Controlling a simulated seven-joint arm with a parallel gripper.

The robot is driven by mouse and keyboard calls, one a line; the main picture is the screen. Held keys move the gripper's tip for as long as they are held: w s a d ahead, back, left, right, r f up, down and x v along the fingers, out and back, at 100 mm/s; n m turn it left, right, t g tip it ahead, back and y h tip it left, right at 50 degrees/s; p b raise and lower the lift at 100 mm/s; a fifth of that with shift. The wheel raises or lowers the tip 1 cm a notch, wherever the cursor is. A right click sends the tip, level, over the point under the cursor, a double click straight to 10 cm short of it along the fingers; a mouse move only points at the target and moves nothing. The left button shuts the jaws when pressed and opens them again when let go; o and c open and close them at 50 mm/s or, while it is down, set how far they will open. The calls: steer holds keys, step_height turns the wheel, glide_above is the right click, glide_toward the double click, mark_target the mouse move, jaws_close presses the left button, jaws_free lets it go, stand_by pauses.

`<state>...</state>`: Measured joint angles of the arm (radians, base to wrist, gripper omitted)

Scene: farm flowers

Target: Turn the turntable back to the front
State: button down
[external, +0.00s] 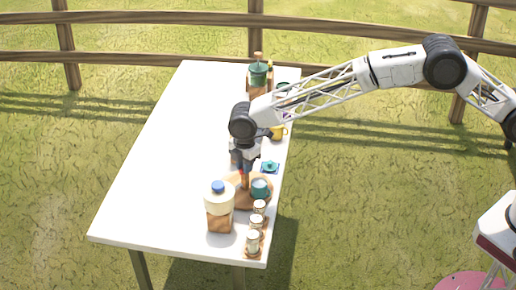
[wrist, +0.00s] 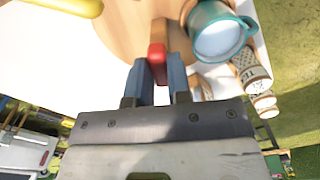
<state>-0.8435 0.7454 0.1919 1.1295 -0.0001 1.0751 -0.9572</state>
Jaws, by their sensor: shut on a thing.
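The turntable (external: 241,203) is a round wooden disc on the white table near its front right; it also shows at the top of the wrist view (wrist: 125,28). A red-tipped wooden peg (wrist: 157,62) stands at its edge. My gripper (external: 243,172) points down over the turntable. In the wrist view its blue-grey fingers (wrist: 158,80) are shut on the red-tipped peg. A teal mug (external: 260,189) sits on the turntable, to the right of the peg; in the wrist view (wrist: 217,32) its pale inside shows. My gripper hides part of the disc.
A blue-capped jug (external: 219,209) stands close to the turntable's front left. Several small jars (external: 253,243) line the right edge. A teal item (external: 269,167), a yellow mug (external: 278,133) and a green container (external: 258,76) stand farther back. The table's left side (external: 155,160) is clear.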

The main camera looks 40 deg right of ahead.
steer(key=shift+n, duration=3.2)
steer(key=c, duration=1.1)
jaws_free()
steer(key=shift+o, duration=0.2)
steer(key=shift+r, duration=0.15)
steer(key=shift+r, duration=3.75)
